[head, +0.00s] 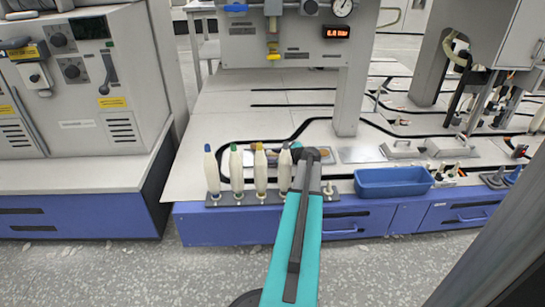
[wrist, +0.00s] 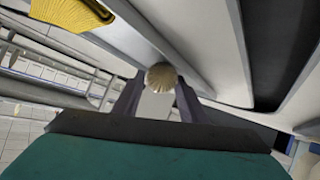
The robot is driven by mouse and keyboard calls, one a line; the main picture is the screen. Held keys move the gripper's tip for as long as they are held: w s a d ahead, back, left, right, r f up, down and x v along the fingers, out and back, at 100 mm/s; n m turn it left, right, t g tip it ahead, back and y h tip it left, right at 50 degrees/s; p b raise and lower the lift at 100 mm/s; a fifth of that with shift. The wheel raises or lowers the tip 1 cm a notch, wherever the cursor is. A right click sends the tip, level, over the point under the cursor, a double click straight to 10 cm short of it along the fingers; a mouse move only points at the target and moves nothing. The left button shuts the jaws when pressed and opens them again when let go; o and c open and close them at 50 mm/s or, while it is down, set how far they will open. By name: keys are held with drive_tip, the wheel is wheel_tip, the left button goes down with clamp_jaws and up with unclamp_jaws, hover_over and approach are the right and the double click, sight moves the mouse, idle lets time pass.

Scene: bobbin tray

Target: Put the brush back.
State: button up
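In the wrist view, a cream, rounded, ribbed thing (wrist: 160,76) sits between the tips of my gripper (wrist: 158,92). I cannot tell whether it is the brush, or whether the fingers press on it or only flank it. In the head view, my gripper (head: 311,154) is at the front of the worktop, just right of the rack of bobbins, and its fingers do not show clearly. I cannot pick out the brush with certainty. A yellow ribbed thing (wrist: 72,14) shows at the top left of the wrist view, apart from my gripper.
Several upright cream bobbins (head: 237,168) with coloured tips stand in a grey rack (head: 213,198) along the front edge. A blue bin (head: 393,184) stands to the right. A grey post (head: 350,100) rises behind my gripper. A control cabinet (head: 75,90) stands at left.

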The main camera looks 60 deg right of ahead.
drive_tip(key=shift+w+a+f, duration=0.1)
drive_tip(key=shift+a+f, duration=0.35)
drive_tip(key=shift+f, duration=0.15)
drive_tip(key=shift+r+p, duration=0.25)
drive_tip(key=shift+p, duration=0.15)
drive_tip(key=shift+r+p, duration=0.4)
drive_tip(key=shift+p, duration=0.15)
drive_tip(key=p+v, duration=0.3)
drive_tip(key=v, duration=0.9)
drive_tip(key=shift+d+r, duration=0.2)
drive_tip(key=shift+d, duration=0.15)
drive_tip(key=shift+r+p, duration=0.15)
drive_tip(key=shift+p, duration=0.25)
